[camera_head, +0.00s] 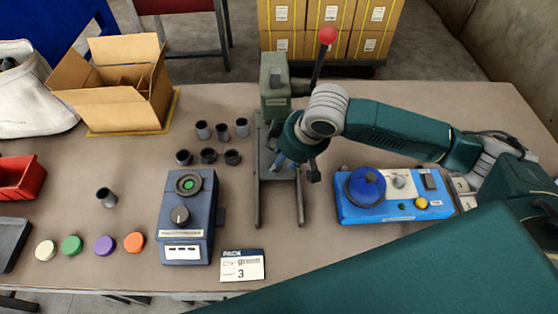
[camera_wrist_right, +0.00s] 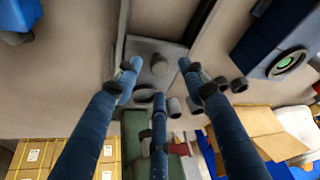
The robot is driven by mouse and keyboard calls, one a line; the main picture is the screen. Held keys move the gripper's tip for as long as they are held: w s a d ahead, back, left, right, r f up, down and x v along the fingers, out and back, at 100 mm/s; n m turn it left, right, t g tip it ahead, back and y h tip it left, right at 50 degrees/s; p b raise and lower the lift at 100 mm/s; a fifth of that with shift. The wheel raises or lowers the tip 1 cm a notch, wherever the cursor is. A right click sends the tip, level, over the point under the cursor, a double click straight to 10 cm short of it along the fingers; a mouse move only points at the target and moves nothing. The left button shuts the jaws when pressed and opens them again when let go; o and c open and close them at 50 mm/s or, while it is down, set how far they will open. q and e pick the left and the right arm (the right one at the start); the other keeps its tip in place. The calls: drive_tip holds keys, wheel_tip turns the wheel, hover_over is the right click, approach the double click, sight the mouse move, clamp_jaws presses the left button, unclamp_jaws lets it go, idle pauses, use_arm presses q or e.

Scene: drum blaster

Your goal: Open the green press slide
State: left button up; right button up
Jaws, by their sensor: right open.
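The green press (camera_head: 274,82) stands at the back middle of the table, with two dark rails on its base running toward the front and a lever topped by a red ball. My right gripper (camera_head: 296,168) is over the rails, in front of the press body, and hides part of them. In the right wrist view, my right gripper (camera_wrist_right: 158,80) is open, its blue fingers spread around a grey plate (camera_wrist_right: 145,47) with a round knob between the rails. Nothing shows held; whether a finger touches the plate cannot be told. My left gripper is not in view.
A blue device (camera_head: 385,203) stands right of the rails. A dark blue box with a dial (camera_head: 187,222) stands left, near several dark cups (camera_head: 208,155). A card (camera_head: 242,266) reads green 3. Several coloured discs (camera_head: 72,245) lie front left. An open carton (camera_head: 115,95) stands back left.

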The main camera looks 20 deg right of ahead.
drive_tip(key=shift+x, duration=0.75)
drive_tip(key=shift+w+a+f, duration=0.15)
drive_tip(key=shift+w+f, duration=0.15)
drive_tip(key=shift+f, duration=0.35)
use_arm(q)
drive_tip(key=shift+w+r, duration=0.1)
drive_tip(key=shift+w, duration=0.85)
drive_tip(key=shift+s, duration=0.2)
use_arm(e)
drive_tip(key=shift+c, duration=0.5)
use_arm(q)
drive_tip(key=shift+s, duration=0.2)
use_arm(e)
clamp_jaws()
